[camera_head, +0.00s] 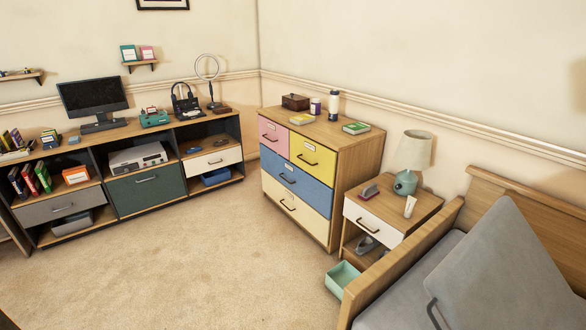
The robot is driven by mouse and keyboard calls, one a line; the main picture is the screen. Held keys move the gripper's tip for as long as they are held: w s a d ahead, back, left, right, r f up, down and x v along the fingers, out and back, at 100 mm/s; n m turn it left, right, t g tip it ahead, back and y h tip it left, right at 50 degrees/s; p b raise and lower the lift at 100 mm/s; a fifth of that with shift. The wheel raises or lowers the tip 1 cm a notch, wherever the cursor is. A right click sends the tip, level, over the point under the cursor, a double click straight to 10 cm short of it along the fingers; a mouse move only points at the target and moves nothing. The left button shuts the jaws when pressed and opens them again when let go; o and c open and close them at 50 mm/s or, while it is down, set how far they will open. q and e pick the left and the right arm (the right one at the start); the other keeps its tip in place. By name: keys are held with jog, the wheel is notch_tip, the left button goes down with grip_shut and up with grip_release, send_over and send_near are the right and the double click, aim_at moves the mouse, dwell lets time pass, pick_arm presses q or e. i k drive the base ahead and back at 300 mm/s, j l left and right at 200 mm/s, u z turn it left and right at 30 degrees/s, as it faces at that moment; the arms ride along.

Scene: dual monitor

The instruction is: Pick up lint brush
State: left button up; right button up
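I cannot pick out a lint brush with certainty. A small dark pink and grey object (370,191) lies on top of the wooden nightstand (425,203), towards its left side, and may be the brush. It is too small to tell. A grey object (367,243) sits in the open lower shelf of the nightstand, partly hidden by the bed frame, and its kind is also unclear. Neither of my grippers shows in the head view.
A teal lamp (405,183) and a white tube (410,206) stand on the nightstand. A green bin (342,278) sits on the floor before it. A bed (470,268) fills the lower right. A colourful dresser (295,187) stands left. The carpet (200,270) is clear.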

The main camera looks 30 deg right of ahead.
aim_at(371, 190)
jog(key=i+z, duration=0.15)
jog(key=i, duration=0.5)
jog(key=i+j+z, duration=0.2)
jog(key=i, duration=0.45)
